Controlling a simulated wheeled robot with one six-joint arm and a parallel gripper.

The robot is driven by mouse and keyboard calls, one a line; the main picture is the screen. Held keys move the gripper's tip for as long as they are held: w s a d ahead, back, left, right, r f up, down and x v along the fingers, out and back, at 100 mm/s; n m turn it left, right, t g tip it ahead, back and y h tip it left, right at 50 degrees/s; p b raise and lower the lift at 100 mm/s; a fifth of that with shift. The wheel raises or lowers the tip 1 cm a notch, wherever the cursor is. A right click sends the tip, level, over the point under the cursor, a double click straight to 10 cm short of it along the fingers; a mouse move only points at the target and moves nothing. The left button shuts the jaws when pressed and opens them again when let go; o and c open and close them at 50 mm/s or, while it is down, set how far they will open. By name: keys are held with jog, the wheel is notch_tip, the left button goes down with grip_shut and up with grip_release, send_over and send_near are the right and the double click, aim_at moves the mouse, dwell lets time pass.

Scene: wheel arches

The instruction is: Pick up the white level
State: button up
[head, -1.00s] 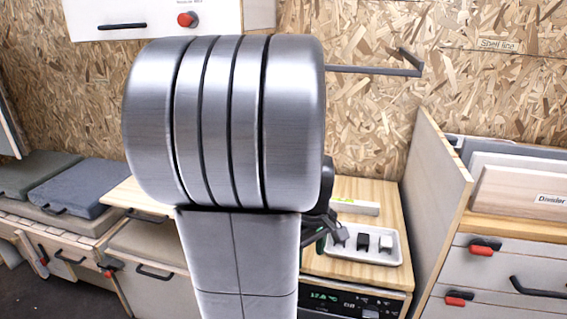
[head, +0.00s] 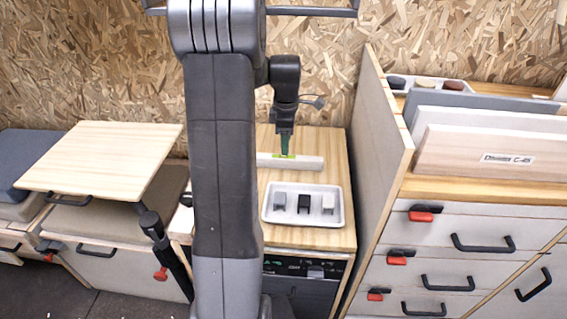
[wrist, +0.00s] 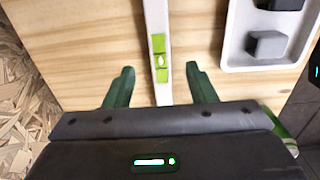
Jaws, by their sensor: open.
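The white level (head: 305,162) lies on the wooden counter behind a white tray in the head view. It is a long white bar with a green vial section. In the wrist view the level (wrist: 155,22) runs up and down the picture, its green part near the middle. My gripper (head: 284,152) points down over the level in the head view. In the wrist view my gripper (wrist: 158,76) has its two green fingers apart, one on each side of the level, with space on both sides. My arm hides the level's left end in the head view.
The white tray (head: 267,216) with several small blocks stands in front of the level. A tall wooden partition (head: 384,150) rises to the right of the counter (head: 340,172). Drawers and upright boards are beyond it. A light wood tabletop (head: 95,160) stands at left.

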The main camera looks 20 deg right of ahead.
aim_at(283, 157)
jog(key=f, duration=0.2)
jog(key=f+b, duration=0.1)
jog(key=f, duration=0.3)
jog(key=shift+w+a+f, duration=0.15)
jog(key=shift+a+f, duration=0.15)
jog(key=shift+f, duration=0.1)
grip_shut()
